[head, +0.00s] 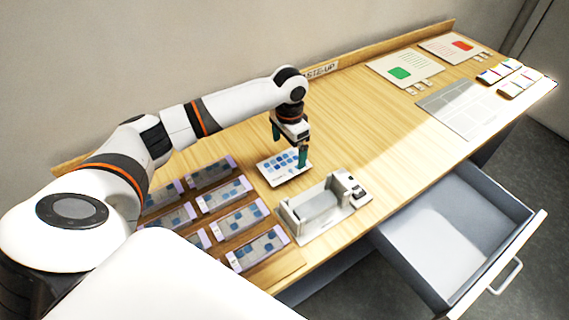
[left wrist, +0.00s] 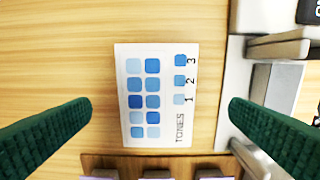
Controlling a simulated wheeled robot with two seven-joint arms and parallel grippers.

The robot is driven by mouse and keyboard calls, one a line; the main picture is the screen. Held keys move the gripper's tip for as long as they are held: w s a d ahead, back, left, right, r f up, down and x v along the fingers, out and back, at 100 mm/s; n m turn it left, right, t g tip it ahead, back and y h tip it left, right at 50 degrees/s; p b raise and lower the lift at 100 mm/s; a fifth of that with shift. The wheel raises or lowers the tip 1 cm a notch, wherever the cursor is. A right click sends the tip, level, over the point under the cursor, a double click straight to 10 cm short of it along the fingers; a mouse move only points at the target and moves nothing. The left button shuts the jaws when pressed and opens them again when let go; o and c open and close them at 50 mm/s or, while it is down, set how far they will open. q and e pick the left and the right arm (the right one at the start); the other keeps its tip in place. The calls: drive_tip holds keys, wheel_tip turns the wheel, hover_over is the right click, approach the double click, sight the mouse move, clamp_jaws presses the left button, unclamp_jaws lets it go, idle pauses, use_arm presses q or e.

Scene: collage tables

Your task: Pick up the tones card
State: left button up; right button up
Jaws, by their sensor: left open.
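The tones card (head: 281,166) is a white card with blue squares, lying flat on the wooden table. In the left wrist view the card (left wrist: 157,95) shows the word TONES and the numbers 1, 2 and 3 beside blue squares. My left gripper (head: 288,152) is open just above the card. In the left wrist view its two green fingers (left wrist: 160,108) stand on either side of the card, with a gap to each edge. My right gripper is not in view.
A grey device (head: 325,208) stands close right of the card. Several trays with blue tiles (head: 221,196) lie at the left. An open drawer (head: 450,238) juts from the table's front. Sheets with green (head: 403,68) and red patches (head: 455,49) lie at the far right.

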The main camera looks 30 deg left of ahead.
sight(286, 164)
use_arm(q)
drive_tip(key=f, duration=0.4)
drive_tip(key=shift+s+a+f+p, duration=0.15)
drive_tip(key=shift+a+f+p, duration=0.15)
drive_tip(key=shift+f, duration=0.1)
drive_tip(key=c, duration=0.9)
